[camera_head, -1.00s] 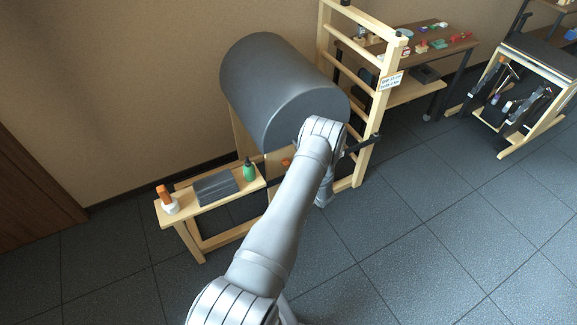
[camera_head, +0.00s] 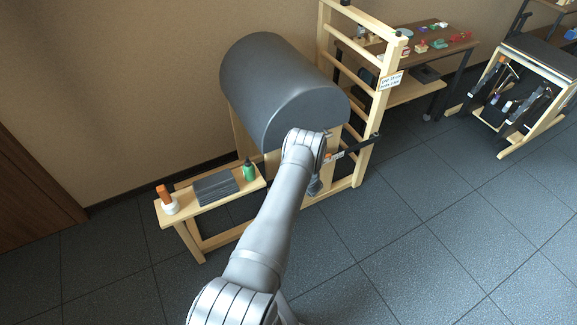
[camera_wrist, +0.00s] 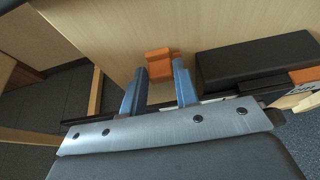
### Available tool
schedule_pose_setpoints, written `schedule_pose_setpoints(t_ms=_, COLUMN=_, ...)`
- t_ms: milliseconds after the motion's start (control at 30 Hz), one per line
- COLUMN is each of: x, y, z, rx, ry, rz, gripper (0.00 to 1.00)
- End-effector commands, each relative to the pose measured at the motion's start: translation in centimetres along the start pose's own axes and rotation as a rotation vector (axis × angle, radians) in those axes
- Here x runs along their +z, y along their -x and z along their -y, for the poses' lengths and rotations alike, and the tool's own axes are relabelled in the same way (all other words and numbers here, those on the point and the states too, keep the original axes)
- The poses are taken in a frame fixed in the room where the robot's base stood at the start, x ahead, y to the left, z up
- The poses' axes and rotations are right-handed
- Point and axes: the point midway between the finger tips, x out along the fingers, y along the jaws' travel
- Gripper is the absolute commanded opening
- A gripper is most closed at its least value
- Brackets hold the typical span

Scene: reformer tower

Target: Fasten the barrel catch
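The large dark grey barrel (camera_head: 275,85) lies on wooden supports against the ladder frame. In the wrist view an orange bracket (camera_wrist: 160,63) is fixed to the pale wooden panel (camera_wrist: 130,25). To its right lie a black padded block (camera_wrist: 255,60) and an orange piece (camera_wrist: 304,75) beside a white label. In the head view an orange piece (camera_head: 328,155) shows on a dark bar (camera_head: 357,146) below the barrel's end. My gripper (camera_wrist: 160,88) is open, its two blue fingers apart and pointing towards the bracket. Nothing shows held between them. My arm hides the bracket in the head view.
The ladder frame (camera_head: 372,120) stands at right. The tiled floor in front is clear.

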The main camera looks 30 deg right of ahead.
Motion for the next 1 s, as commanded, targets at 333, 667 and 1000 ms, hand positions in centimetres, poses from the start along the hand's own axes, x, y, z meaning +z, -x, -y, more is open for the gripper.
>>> schedule_pose_setpoints(t_ms=333, x=-0.4, y=-0.1, z=0.0, rx=0.001, ry=0.0, rz=0.0, gripper=0.0)
schedule_pose_setpoints(t_ms=667, x=-1.1, y=-0.4, z=0.0, rx=-0.001, ry=-0.001, rz=-0.003, gripper=0.0)
schedule_pose_setpoints(t_ms=1000, x=-1.0, y=-0.4, z=0.0, rx=0.0, ry=-0.001, rz=-0.001, gripper=0.49)
